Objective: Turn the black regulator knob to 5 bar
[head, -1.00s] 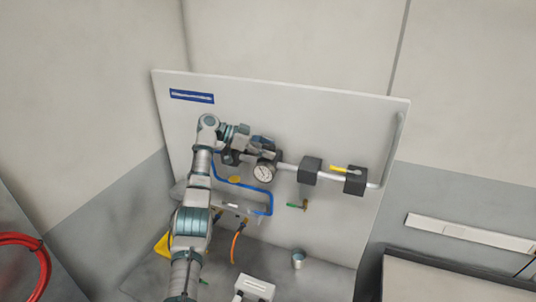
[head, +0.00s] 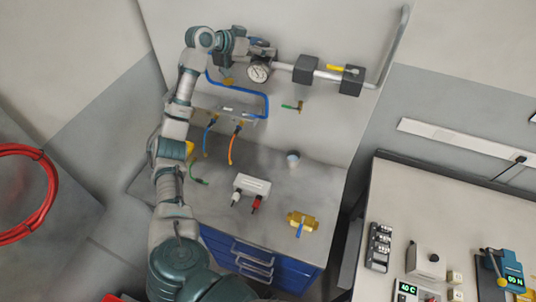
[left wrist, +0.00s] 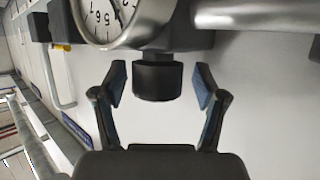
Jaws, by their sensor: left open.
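The black regulator knob (left wrist: 157,78) shows in the left wrist view, below a metal pipe body. My left gripper (left wrist: 161,84) is open, with one blue-padded finger on each side of the knob. Gaps show between both fingers and the knob. In the head view my left gripper (head: 262,48) is at the panel, just above the round pressure gauge (head: 258,72), and the knob cannot be made out there. The gauge dial also shows in the wrist view (left wrist: 101,17), cut off by the top edge; no needle reading can be told. My right gripper is out of view.
Black blocks (head: 306,69) carry the pipe right of the gauge, with a yellow-handled valve (head: 342,69). A blue hose (head: 267,99) loops below. The bench below holds a white box (head: 252,185) and brass valve (head: 302,220). Another table (head: 400,185) stands at right.

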